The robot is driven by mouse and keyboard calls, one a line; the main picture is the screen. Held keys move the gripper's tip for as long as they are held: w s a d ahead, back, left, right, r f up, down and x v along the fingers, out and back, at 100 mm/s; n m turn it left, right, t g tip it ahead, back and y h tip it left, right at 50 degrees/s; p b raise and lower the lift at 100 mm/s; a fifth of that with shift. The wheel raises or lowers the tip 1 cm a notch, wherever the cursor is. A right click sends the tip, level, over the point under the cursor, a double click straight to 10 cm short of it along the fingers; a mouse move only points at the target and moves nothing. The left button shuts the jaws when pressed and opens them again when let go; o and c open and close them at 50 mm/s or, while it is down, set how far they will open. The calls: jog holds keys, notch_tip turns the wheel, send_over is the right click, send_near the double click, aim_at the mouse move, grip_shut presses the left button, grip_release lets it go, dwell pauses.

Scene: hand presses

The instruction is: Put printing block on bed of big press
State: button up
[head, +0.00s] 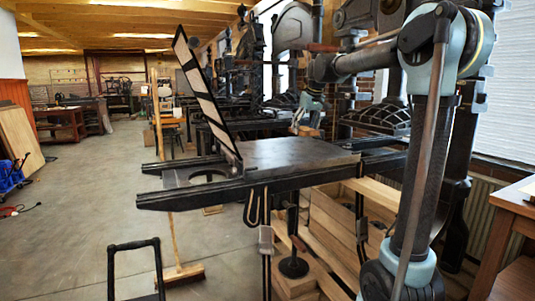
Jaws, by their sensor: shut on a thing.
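The big press has a flat dark bed (290,153) on long rails in the middle of the head view. Its hinged frame (205,95) stands raised at the bed's left end. My arm comes in from the right, and my gripper (298,123) points down, small in the picture, just above the bed's far edge. The bed's visible top is bare.
Wooden beams (340,220) lie under the press. A broom (180,272) stands in front of the rails at left, and a black tubular frame (135,245) is at lower left. A wooden table (515,215) is at right. Open floor (85,200) lies at left.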

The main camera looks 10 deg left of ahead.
aim_at(306, 130)
jog(key=shift+s+a, duration=0.2)
jog(key=shift+a, duration=0.65)
jog(key=shift+f, duration=0.1)
jog(key=shift+f, duration=4.9)
jog(key=o, duration=1.3)
jog(key=shift+f, duration=0.1)
jog(key=v, duration=1.2)
